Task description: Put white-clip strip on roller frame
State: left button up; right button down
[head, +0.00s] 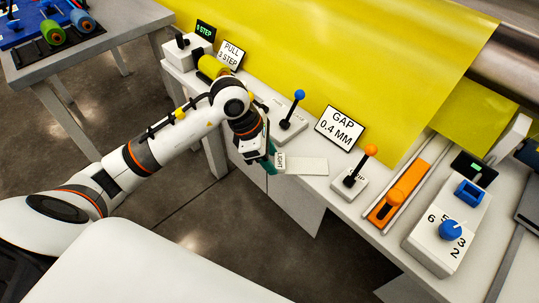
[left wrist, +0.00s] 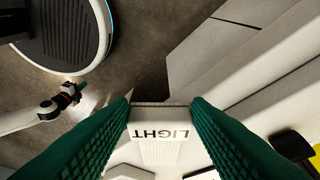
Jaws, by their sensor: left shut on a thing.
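My left gripper (head: 270,158) is shut on a white clip (head: 281,161) marked LIGHT, with a pale flat strip (head: 306,166) reaching out to its right. In the left wrist view the green fingers (left wrist: 160,120) press both sides of the white clip (left wrist: 160,114); the lettering is upside down. The strip is above the front edge of the white bench, and I cannot tell whether it touches. My right gripper (left wrist: 70,94) is small at the left of the left wrist view, and its opening is unclear. I cannot make out which part is the roller frame.
A white bench (head: 318,188) carries a blue-knobbed lever (head: 298,97), a GAP 0.4 MM sign (head: 340,126), an orange-knobbed lever (head: 371,151), an orange slider (head: 398,195) and a dial box (head: 447,228). A yellow sheet (head: 340,50) rises behind, near a metal roller (head: 510,58).

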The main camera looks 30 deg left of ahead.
pick_arm(q)
jog(key=o, duration=1)
jog(key=shift+c, duration=0.2)
jog(key=v, duration=1.2)
jog(key=shift+p, duration=0.4)
pick_arm(e)
jog(key=shift+s+d+f, duration=0.2)
jog(key=shift+s+f, duration=0.6)
jog(key=shift+s, duration=0.1)
pick_arm(q)
jog(key=shift+s, duration=0.1)
